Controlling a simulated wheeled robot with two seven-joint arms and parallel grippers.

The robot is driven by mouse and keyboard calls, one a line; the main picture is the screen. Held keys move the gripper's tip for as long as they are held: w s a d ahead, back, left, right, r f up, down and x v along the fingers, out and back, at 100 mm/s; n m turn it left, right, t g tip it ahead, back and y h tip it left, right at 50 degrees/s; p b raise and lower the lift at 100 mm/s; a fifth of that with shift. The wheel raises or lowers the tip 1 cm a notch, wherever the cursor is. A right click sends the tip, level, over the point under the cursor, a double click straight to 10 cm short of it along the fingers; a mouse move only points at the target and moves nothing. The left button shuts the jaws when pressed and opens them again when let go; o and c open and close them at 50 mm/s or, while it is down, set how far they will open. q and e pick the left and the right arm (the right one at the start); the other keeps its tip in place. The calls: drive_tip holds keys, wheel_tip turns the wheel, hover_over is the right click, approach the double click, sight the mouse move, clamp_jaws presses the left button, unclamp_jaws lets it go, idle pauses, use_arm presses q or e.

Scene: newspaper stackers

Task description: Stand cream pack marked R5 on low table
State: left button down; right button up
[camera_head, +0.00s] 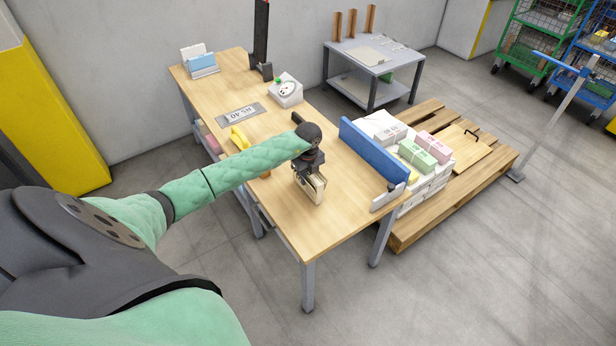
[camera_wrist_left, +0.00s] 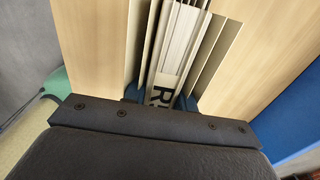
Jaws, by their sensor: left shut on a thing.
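My left gripper (camera_head: 308,170) points down over the front part of the wooden table (camera_head: 342,205) and is shut on a cream pack (camera_head: 317,193). In the left wrist view the pale pack (camera_wrist_left: 172,60) stands on edge between the blue fingertips (camera_wrist_left: 160,100). I cannot tell whether the pack touches the tabletop. My right gripper is not in view.
A blue barrier (camera_head: 370,150) runs along the table's right side. Beyond it, a pallet (camera_head: 430,225) carries white, green and pink packs. A grey table (camera_head: 355,52) stands at the back. A scale (camera_head: 286,92), a yellow item (camera_head: 238,138) and a sign plate (camera_head: 240,114) are on the wooden table.

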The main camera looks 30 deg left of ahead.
use_arm(q)
drive_tip(key=shift+f, duration=0.5)
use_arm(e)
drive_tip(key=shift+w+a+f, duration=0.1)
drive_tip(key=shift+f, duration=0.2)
use_arm(q)
drive_tip(key=c, duration=1)
unclamp_jaws()
drive_tip(key=shift+b, duration=0.3)
drive_tip(key=shift+c, duration=0.2)
drive_tip(key=shift+r, duration=0.15)
wheel_tip(320, 180, up, 6)
drive_tip(key=shift+r+b, duration=0.1)
drive_tip(key=shift+b, duration=0.9)
drive_tip(key=shift+r, duration=0.65)
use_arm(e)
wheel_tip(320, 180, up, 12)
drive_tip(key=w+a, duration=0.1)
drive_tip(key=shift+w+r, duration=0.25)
